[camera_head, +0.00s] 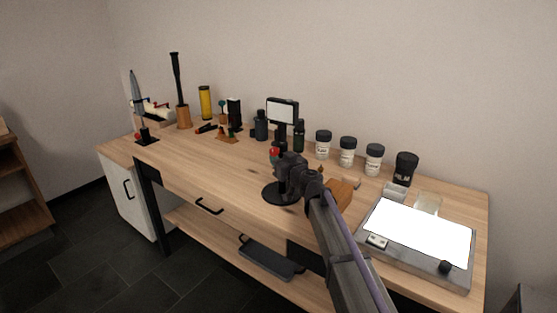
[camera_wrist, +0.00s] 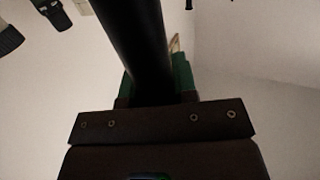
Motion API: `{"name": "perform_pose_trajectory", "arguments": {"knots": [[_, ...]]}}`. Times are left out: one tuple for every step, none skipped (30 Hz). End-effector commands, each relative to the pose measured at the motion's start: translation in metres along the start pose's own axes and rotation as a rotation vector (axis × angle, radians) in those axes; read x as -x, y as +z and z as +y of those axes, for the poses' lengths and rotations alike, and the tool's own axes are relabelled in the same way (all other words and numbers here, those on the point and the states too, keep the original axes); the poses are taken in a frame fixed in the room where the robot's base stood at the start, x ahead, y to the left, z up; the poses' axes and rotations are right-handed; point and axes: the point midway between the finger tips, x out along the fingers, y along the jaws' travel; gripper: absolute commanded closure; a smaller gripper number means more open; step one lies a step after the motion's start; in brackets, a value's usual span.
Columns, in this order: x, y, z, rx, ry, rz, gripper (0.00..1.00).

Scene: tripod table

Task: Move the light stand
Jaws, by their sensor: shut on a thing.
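The light stand has a white rectangular panel (camera_head: 283,110) at the top, a dark pole, and a round black base (camera_head: 280,194). It stands about upright near the middle of the workbench. My gripper (camera_head: 284,172) is shut on its pole, above the base. My gripper and wrist hide part of the pole. In the wrist view the thick black pole (camera_wrist: 135,40) runs up between the green-edged fingers of my gripper (camera_wrist: 155,88). I cannot tell whether the base touches the tabletop or hangs just above it.
Several lidded jars (camera_head: 347,152) stand right of the light stand. A lit panel (camera_head: 418,232) lies at the right front, near a wooden block (camera_head: 339,193). Dark bottles (camera_head: 261,125) stand behind. The tabletop (camera_head: 205,167) to the left is clear.

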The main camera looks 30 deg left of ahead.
Motion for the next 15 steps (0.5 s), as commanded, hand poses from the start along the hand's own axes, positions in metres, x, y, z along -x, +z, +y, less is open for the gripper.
{"name": "perform_pose_trajectory", "arguments": {"knots": [[-0.0002, -0.0001, -0.0002, 0.0, 0.0, 0.0, 0.73], [-0.0003, 0.0, -0.0002, 0.0, 0.0, 0.0, 0.7], [-0.0003, 0.0, -0.0002, 0.0, 0.0, 0.0, 0.66], [-0.0003, 0.0, -0.0002, 0.0, 0.0, 0.0, 0.63], [-0.0003, 0.0, -0.0002, 0.0, 0.0, 0.0, 0.6], [-0.0004, 0.0, -0.0003, 0.0, 0.0, 0.0, 0.56], [-0.0004, 0.0, -0.0003, 0.0, 0.0, 0.0, 0.53], [-0.0003, 0.0, -0.0003, 0.0, 0.0, 0.0, 0.51], [-0.0003, 0.0, -0.0003, 0.0, -0.001, 0.0, 0.47], [-0.0003, 0.0, -0.0003, 0.0, -0.001, 0.0, 0.44], [-0.0003, 0.0, -0.0004, 0.0, -0.001, 0.0, 0.44], [-0.0003, 0.0, -0.0004, 0.0, -0.001, 0.0, 0.44], [-0.0003, 0.0, -0.0004, 0.0, -0.001, 0.0, 0.44], [-0.0003, 0.0, -0.0004, 0.0, -0.001, 0.0, 0.44], [-0.0003, 0.0, -0.0003, 0.0, -0.001, 0.0, 0.44]]}}
